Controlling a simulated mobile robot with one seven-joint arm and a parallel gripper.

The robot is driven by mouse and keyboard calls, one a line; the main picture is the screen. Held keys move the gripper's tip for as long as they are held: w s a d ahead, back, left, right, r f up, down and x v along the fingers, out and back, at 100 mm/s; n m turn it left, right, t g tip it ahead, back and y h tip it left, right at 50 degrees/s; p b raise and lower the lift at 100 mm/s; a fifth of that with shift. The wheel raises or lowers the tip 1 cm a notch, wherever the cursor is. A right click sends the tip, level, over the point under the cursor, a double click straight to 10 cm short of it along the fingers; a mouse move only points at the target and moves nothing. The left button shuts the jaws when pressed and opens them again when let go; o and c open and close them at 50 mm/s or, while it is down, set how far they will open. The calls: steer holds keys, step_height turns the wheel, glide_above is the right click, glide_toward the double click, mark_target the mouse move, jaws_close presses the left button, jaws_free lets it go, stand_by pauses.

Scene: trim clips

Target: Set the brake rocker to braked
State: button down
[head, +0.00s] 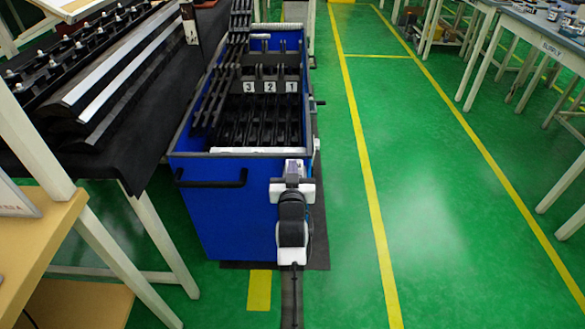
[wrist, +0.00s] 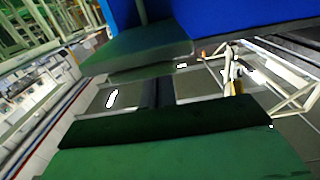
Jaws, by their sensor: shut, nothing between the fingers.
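The blue cart (head: 228,220) stands in the middle of the head view, with a black handle (head: 211,179) on its near face. My gripper (head: 294,167) is at the end of my white and black arm, by the cart's near right corner. It is shut and empty, and its fingertips are hard to make out. I cannot pick out the brake rocker in the head view; my arm covers part of that corner. The wrist view shows the blue cart wall (wrist: 235,18) at the top and dark green slabs (wrist: 140,48) that I cannot identify for sure.
A dark-covered table (head: 120,150) stands close on the left. A wooden-topped bench (head: 40,235) is at the near left. The green floor (head: 430,210) on the right is clear up to the white-legged tables.

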steer(key=shift+r+p, duration=0.15)
steer(key=shift+p, duration=0.3)
steer(key=shift+w+f+g+p, duration=0.25)
steer(key=shift+g+p, duration=0.25)
steer(key=shift+p, duration=0.9)
steer(key=g+p, duration=0.2)
steer(key=shift+w+r+p, duration=0.1)
steer(key=shift+w+p, duration=0.1)
steer(key=shift+p, duration=0.15)
steer(key=shift+w+f, duration=0.15)
steer(key=shift+f, duration=0.15)
steer(key=shift+w, duration=0.15)
